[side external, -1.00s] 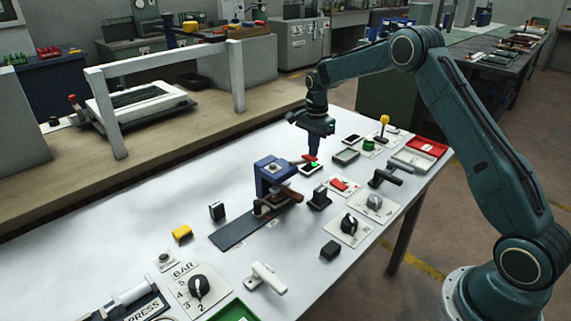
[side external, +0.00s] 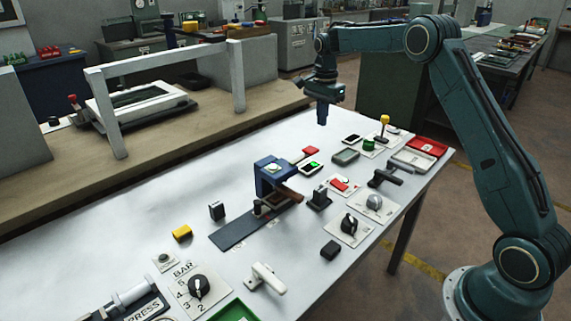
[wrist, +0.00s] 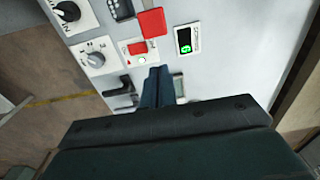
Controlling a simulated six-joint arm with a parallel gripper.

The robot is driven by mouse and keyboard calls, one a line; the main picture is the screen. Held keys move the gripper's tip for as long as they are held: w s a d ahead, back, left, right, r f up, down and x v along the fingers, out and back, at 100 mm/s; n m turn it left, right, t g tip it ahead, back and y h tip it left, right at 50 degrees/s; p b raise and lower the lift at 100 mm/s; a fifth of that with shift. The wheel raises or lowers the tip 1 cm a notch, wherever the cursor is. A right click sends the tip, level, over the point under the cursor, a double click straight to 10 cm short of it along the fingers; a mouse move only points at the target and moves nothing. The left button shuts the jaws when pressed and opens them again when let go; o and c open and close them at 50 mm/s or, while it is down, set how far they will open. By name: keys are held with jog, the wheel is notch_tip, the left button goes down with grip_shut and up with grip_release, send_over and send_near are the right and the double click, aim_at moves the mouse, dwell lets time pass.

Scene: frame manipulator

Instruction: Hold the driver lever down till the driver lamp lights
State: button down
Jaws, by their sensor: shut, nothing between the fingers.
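The driver is a blue upright block (side external: 270,180) on a dark rail. Its lever ends in a red pad (side external: 310,151), which also shows in the wrist view (wrist: 152,22). The lever is up, with nothing touching it. A round lamp (side external: 274,168) on top of the block looks pale with a greenish tint; it is small, so I cannot be sure that it is lit. My gripper (side external: 322,122) is shut and empty, raised above the table behind the red pad. Its closed fingers show in the wrist view (wrist: 155,82).
A small black display (wrist: 184,40) with a green mark lies beside the lever. A red rocker switch (side external: 339,184), knobs, a black handle (side external: 384,178) and a yellow-topped stick (side external: 384,121) stand to the right.

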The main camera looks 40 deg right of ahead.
jog(key=r, duration=0.2)
jog(key=d+r, duration=0.1)
jog(key=r, duration=0.1)
jog(key=shift+d+r, duration=0.2)
dwell(0.3)
jog(key=s+a+r+n+t, duration=0.3)
jog(key=s+a+r+n, duration=0.6)
jog(key=s+a+r, duration=0.55)
jog(key=s+a+f+n+t, duration=0.1)
jog(key=s+f+n, duration=0.3)
jog(key=s, duration=0.7)
jog(key=s+a+f+n+t, duration=0.1)
jog(key=s+a+f+n, duration=0.3)
jog(key=s, duration=0.8)
jog(key=shift+a+n+t, duration=0.15)
jog(key=shift+n+t, duration=0.15)
jog(key=shift+n, duration=0.2)
